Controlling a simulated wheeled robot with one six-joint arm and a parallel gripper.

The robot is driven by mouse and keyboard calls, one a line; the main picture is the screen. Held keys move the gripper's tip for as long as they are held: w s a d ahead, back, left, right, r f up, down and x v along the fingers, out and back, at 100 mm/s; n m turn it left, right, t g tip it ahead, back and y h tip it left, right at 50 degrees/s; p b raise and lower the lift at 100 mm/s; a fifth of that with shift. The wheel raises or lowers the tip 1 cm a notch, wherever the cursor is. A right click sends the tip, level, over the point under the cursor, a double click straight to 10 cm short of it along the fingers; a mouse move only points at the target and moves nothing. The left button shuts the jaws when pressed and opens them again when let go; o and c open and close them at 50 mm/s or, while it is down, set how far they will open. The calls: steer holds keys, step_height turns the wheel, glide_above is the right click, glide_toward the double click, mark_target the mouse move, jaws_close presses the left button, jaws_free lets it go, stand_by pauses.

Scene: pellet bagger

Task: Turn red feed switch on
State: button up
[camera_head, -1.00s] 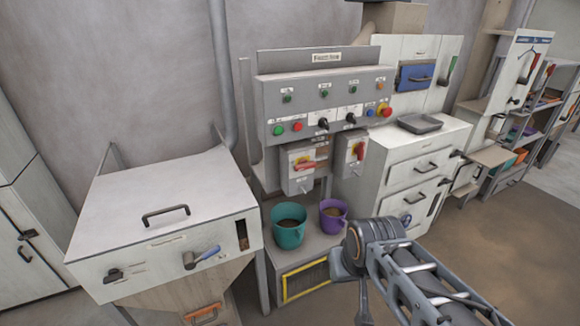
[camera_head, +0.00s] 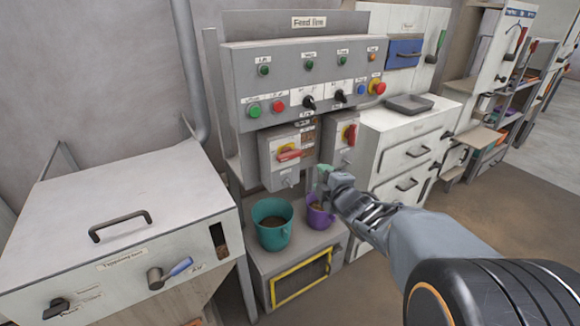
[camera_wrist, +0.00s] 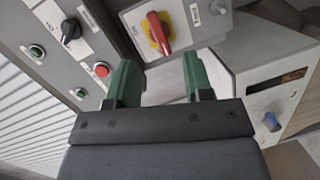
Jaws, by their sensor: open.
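My gripper (camera_head: 322,174) is in front of and below these boxes, over the purple bucket. In the wrist view my gripper (camera_wrist: 159,70) has its green fingers apart and empty, with one red switch (camera_wrist: 158,32) beyond them, not touched.
The control panel (camera_head: 300,84) above holds several buttons and black knobs. A teal bucket (camera_head: 272,237) and a purple bucket (camera_head: 319,215) stand on the low shelf. A white bin (camera_head: 60,215) is at left and a white cabinet (camera_head: 400,125) at right.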

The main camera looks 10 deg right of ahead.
mark_target(291, 158)
steer(key=w+a+n+y, duration=0.1)
steer(key=w+a, duration=0.1)
steer(key=w, duration=0.2)
steer(key=w+a+n+y, duration=0.1)
steer(key=w, duration=0.3)
steer(key=w+a+n+t+y, duration=0.1)
steer(key=w+a+n, duration=0.1)
steer(key=w, duration=0.3)
steer(key=shift+w+a+f, duration=0.1)
steer(key=shift+a+f, duration=0.15)
steer(key=shift+a, duration=0.1)
steer(key=c, duration=0.5)
